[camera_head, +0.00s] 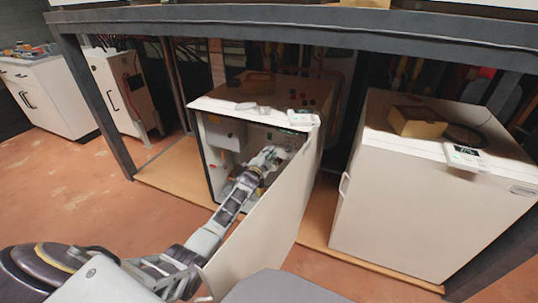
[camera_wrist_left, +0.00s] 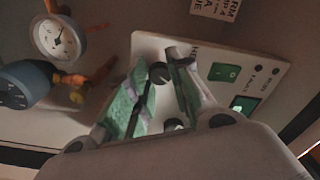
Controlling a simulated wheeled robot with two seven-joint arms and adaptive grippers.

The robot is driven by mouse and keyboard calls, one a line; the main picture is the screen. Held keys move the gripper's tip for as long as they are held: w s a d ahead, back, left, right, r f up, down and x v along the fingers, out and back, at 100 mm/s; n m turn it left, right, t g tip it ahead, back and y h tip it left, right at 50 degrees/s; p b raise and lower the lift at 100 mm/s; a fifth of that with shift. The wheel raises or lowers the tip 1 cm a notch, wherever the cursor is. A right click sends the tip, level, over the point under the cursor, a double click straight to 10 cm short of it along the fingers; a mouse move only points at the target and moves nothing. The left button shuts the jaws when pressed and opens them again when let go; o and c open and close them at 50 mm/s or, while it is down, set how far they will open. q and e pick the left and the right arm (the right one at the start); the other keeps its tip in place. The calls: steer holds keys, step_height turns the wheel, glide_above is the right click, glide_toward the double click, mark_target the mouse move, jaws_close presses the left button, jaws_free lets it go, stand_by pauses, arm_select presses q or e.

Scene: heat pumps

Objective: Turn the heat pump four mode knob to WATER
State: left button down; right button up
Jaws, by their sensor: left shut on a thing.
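The open heat pump cabinet (camera_head: 214,150) stands under the dark frame, its door (camera_head: 262,225) swung out toward me. My left arm reaches inside, and my left gripper (camera_head: 272,156) is at the control panel (camera_head: 288,139). In the left wrist view, the white control panel (camera_wrist_left: 265,73) has green lit switches and RUN and FAULT labels. A small black knob (camera_wrist_left: 159,74) sits between the tips of my left gripper (camera_wrist_left: 165,72), which is shut on it. The knob's pointer and its mode markings are too small or hidden to read. My right gripper is not in view.
The open door stands close beside my left arm. A closed white cabinet (camera_head: 415,215) stands to the right. Reddish floor (camera_head: 90,195) is clear at left.

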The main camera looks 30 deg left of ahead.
arm_select(q)
steer(key=c, duration=1.3)
jaws_free()
steer(key=shift+o, duration=0.2)
steer(key=shift+s, duration=0.2)
steer(key=s, duration=1.1)
steer(key=shift+s+d, duration=0.3)
steer(key=shift+d, duration=0.05)
steer(key=shift+f, duration=0.1)
